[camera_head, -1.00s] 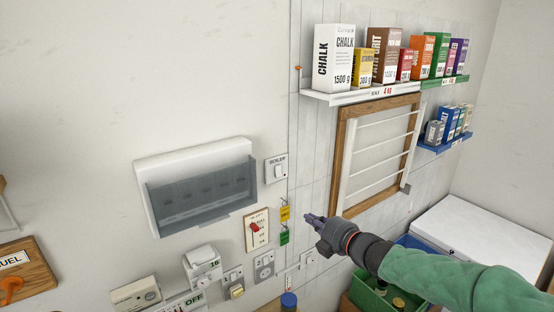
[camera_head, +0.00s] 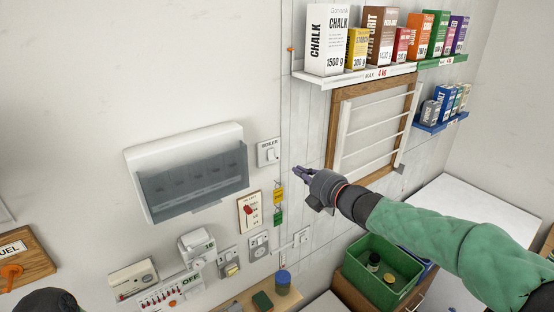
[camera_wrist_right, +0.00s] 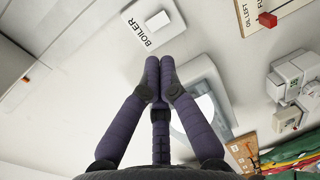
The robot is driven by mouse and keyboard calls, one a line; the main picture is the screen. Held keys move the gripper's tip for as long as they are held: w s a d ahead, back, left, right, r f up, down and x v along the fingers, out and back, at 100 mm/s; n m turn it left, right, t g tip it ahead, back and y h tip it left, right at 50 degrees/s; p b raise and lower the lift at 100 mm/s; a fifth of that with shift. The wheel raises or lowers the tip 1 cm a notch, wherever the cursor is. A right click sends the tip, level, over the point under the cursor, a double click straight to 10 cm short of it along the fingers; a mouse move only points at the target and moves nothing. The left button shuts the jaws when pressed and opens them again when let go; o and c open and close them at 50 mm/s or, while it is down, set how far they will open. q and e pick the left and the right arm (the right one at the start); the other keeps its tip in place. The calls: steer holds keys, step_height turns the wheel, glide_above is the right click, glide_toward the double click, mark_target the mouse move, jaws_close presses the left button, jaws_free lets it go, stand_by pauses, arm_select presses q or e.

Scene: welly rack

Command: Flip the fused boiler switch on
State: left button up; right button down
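The boiler switch (camera_head: 269,153) is a white wall plate with a rocker, labelled BOILER, right of the grey-fronted box. It also shows at the top of the right wrist view (camera_wrist_right: 157,20). Whether its rocker is on or off I cannot tell. My right gripper (camera_head: 297,171) is a little right of and below the switch in the head view, pointing left. In the right wrist view its purple fingertips (camera_wrist_right: 160,68) are together with nothing between them, below the switch plate and apart from it in the picture. My left gripper's fingers do not show.
The white box with a grey cover (camera_head: 190,185) is left of the switch. Below are a red-lever plate (camera_head: 249,212), yellow and green tags (camera_head: 279,206), and sockets (camera_head: 259,246). A shelf of boxes (camera_head: 355,79) and a wooden-framed rack (camera_head: 333,135) are to the right.

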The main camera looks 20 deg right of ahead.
mark_target(271, 156)
steer(key=p+x, duration=0.2)
steer(key=x, duration=0.9)
steer(key=shift+w+a+p, duration=0.1)
steer(key=shift+w+p, duration=0.1)
steer(key=shift+p, duration=0.2)
